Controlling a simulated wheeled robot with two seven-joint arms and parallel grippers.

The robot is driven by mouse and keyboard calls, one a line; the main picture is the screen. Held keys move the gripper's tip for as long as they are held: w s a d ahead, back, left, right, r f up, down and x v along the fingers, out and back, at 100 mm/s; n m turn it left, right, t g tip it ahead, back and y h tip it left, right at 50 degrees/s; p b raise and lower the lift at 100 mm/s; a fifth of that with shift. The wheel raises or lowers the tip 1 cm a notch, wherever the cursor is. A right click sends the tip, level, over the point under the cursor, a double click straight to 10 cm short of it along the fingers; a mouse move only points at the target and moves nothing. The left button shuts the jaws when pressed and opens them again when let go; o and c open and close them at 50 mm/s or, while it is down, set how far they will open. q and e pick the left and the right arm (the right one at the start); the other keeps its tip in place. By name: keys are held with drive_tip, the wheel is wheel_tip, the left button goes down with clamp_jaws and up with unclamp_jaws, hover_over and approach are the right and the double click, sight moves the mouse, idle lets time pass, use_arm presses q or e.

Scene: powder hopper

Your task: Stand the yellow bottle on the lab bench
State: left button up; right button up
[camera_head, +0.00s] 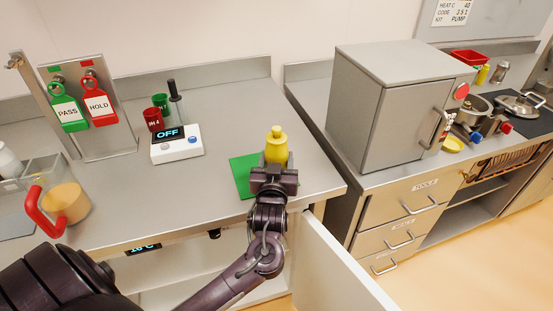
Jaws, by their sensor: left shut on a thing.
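The yellow bottle (276,146) shows upright above the right part of the lab bench (218,210), at the right edge of a green mat (239,177). My left gripper (274,168) is in front of the bottle and shut on it. The gripper hides the bottle's lower part, so I cannot tell whether its base touches the bench. My right gripper is not in view.
A white device reading OFF (176,144) stands at the back, with red and green cups beside it. A red-handled container (66,202) is at the left. A grey cabinet (390,110) stands right of the bench. Bare bench lies left of the mat.

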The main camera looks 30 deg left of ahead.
use_arm(q)
drive_tip(key=shift+f, duration=0.1)
drive_tip(key=o, duration=1.5)
drive_tip(key=shift+c, duration=0.2)
